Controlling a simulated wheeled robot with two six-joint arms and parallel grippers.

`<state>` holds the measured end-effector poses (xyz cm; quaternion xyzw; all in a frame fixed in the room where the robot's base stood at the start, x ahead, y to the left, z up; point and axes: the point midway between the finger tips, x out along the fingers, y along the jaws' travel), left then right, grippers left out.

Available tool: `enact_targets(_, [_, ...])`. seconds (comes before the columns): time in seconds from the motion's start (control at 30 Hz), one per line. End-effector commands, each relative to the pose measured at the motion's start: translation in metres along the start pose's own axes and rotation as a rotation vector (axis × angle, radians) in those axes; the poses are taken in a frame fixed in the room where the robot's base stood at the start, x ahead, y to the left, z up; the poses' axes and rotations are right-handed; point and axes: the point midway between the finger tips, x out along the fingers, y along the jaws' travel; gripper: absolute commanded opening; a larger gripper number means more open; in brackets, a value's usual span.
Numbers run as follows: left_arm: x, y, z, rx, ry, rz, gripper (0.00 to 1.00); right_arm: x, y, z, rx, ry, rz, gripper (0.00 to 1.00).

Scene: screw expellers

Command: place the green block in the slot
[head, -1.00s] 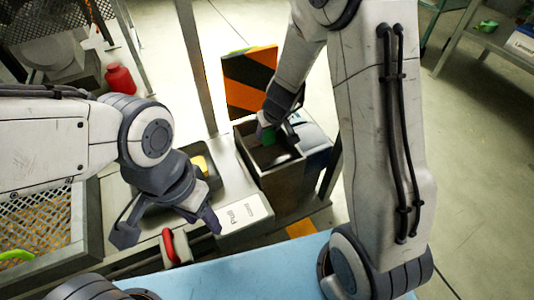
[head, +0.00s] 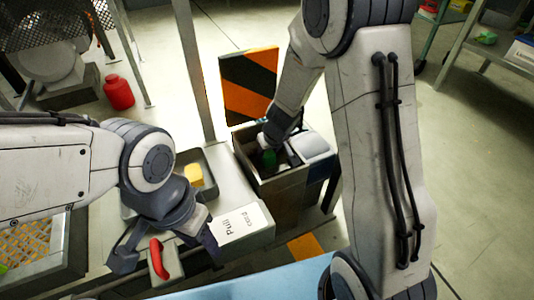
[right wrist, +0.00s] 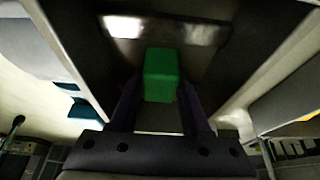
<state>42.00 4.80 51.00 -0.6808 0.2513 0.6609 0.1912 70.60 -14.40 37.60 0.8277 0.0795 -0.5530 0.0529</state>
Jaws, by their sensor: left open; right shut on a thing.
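The green block (head: 269,158) is in my right gripper (head: 267,146), inside the mouth of the dark open-topped box (head: 281,183). In the right wrist view, the green block (right wrist: 161,75) sits between the two fingers of my right gripper (right wrist: 161,95), with dark box walls around it. Whether its underside touches the box floor cannot be told. My left gripper (head: 167,257) is open and empty, with its fingers apart on either side of a red handle (head: 158,259) and not visibly closed on it.
An orange-and-black striped panel (head: 249,88) stands behind the box. A grey tray with a yellow block (head: 194,175) and a white "Pull cord" label (head: 240,222) lie left of it. A red canister (head: 118,92) stands farther back. A blue surface (head: 245,283) is in front.

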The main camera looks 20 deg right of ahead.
Motion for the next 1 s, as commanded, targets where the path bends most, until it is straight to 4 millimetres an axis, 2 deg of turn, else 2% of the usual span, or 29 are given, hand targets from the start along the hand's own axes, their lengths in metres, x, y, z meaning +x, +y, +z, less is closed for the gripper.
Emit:
enact_targets(0.03, [0.002,0.000,0.000,0.000,0.000,0.000,0.50,0.001,0.000,0.001,0.000,0.000,0.000,0.54])
enact_targets(0.1, [0.001,0.000,0.000,0.000,0.000,0.000,0.50,0.001,0.000,0.000,0.000,0.000,0.000,0.77])
enact_targets(0.37, [0.001,0.000,0.000,0.000,0.000,0.000,0.50,0.001,0.000,0.000,-0.001,0.000,0.000,0.77])
enact_targets(0.5, [-0.005,0.000,0.000,0.000,0.000,0.000,0.50,-0.005,0.000,-0.002,-0.001,0.000,0.000,0.77])
enact_targets(0.57, [-0.011,0.001,-0.001,0.000,0.000,0.000,0.50,-0.014,0.000,-0.003,-0.001,0.001,0.000,0.77])
enact_targets(0.8, [-0.047,0.003,-0.003,0.000,0.000,0.000,0.50,-0.068,0.000,-0.004,-0.001,0.002,0.000,0.77])
enact_targets(1.0, [-0.070,0.005,-0.004,0.000,0.000,0.000,0.50,-0.105,0.000,-0.003,0.000,0.001,0.000,0.77])
